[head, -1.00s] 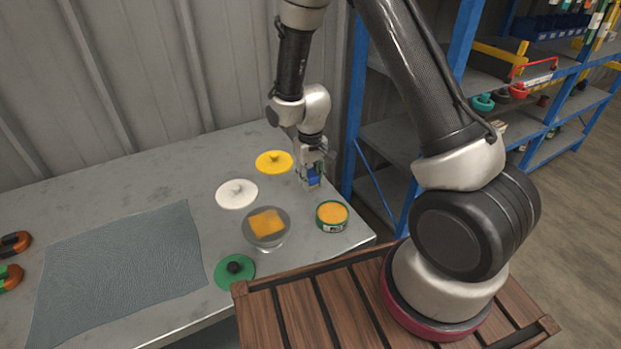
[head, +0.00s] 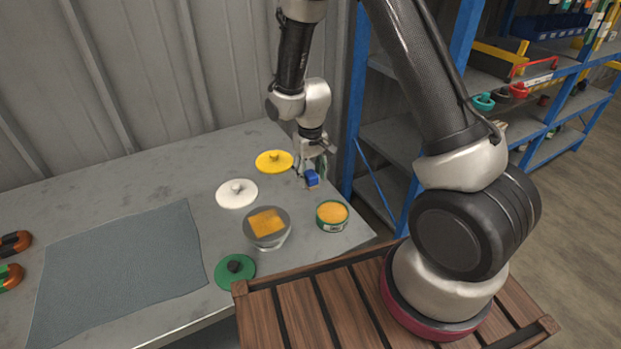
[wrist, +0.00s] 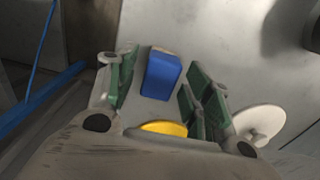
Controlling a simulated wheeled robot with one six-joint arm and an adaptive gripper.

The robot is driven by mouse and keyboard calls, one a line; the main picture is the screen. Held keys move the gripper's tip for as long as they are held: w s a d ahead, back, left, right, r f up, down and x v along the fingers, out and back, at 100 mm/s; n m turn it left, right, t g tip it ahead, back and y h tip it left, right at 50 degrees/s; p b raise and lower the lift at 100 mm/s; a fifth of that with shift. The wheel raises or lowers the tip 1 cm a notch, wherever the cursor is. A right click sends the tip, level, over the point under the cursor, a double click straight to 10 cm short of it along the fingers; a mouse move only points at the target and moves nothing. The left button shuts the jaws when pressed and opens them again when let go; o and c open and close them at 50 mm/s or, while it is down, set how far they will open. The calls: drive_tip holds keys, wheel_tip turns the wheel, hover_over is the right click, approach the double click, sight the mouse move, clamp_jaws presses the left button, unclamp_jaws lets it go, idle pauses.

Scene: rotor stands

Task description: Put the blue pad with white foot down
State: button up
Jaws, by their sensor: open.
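The blue pad with white foot (head: 312,178) stands on the grey table near its right side, right of the yellow disc; its pale foot barely shows. In the wrist view the blue pad (wrist: 161,75) lies between the two green-lined fingers, with clear gaps on both sides. My gripper (head: 312,165) is open, just above and around the pad, not holding it. I cannot tell exactly how far the fingertips reach down beside the pad.
A yellow disc (head: 274,161), a white disc (head: 237,193) and a green disc (head: 235,271) with knobs lie nearby. A clear dish with an orange square (head: 267,223) and a green-rimmed tin (head: 332,215) stand in front. A grey mat (head: 120,272) lies left. Blue shelving (head: 365,95) stands right.

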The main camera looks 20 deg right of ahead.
wheel_tip(320, 180, up, 10)
wheel_tip(320, 180, up, 11)
drive_tip(key=t, duration=0.1)
hover_over(311, 174)
drive_tip(key=s+d, duration=0.4)
drive_tip(key=d, duration=0.1)
drive_tip(key=s+d+r+m+t, duration=0.1)
drive_tip(key=s+d+r, duration=0.4)
drive_tip(key=s, duration=0.5)
drive_tip(key=s+d+r+m+t, duration=0.1)
drive_tip(key=s+d+r+t, duration=0.1)
drive_tip(key=s+d+r, duration=0.2)
drive_tip(key=s+r, duration=0.3)
drive_tip(key=s, duration=0.3)
drive_tip(key=shift+d, duration=0.4)
drive_tip(key=shift+r, duration=0.1)
